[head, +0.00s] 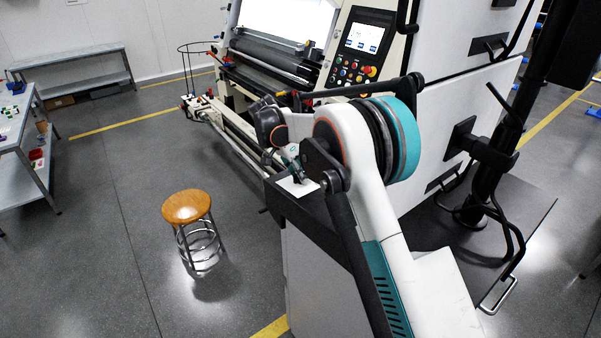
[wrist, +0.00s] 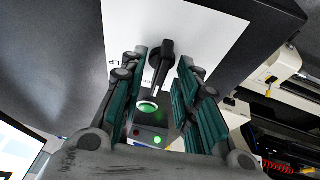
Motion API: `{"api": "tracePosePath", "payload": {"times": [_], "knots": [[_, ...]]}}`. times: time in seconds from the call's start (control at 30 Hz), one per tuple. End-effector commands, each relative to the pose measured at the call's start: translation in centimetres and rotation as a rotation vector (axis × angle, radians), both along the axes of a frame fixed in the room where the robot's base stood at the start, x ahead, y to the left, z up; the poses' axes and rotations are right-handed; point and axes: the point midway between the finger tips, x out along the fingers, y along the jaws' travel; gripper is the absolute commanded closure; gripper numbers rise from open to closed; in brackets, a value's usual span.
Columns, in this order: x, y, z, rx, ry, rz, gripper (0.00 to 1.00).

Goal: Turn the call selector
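In the wrist view, the black call selector knob (wrist: 165,62) stands on a white plate (wrist: 206,32) with partly visible lettering ending in "LP". My gripper (wrist: 162,70) has its two teal-padded fingers apart, one on each side of the knob, with gaps between; I cannot tell how far above the plate the fingertips are. In the head view, my gripper (head: 291,158) is over the white plate (head: 297,187) on a dark ledge. The knob is hidden there by my arm.
A machine control panel (head: 360,48) stands behind. A wooden stool (head: 187,206) stands left on the open floor.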

Motion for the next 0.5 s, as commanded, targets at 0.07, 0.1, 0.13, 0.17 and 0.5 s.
{"api": "tracePosePath", "payload": {"times": [0.07, 0.1, 0.13, 0.17, 0.5], "knots": [[0.00, 0.00, 0.01, 0.000, 0.000, 0.000, 0.71], [0.01, 0.01, 0.01, 0.000, 0.000, 0.000, 0.78], [0.00, 0.01, 0.02, 0.000, 0.000, 0.000, 0.84], [0.01, 0.01, 0.02, 0.000, 0.000, 0.000, 0.91], [0.00, 0.02, 0.03, 0.001, 0.000, 0.004, 1.00]]}}
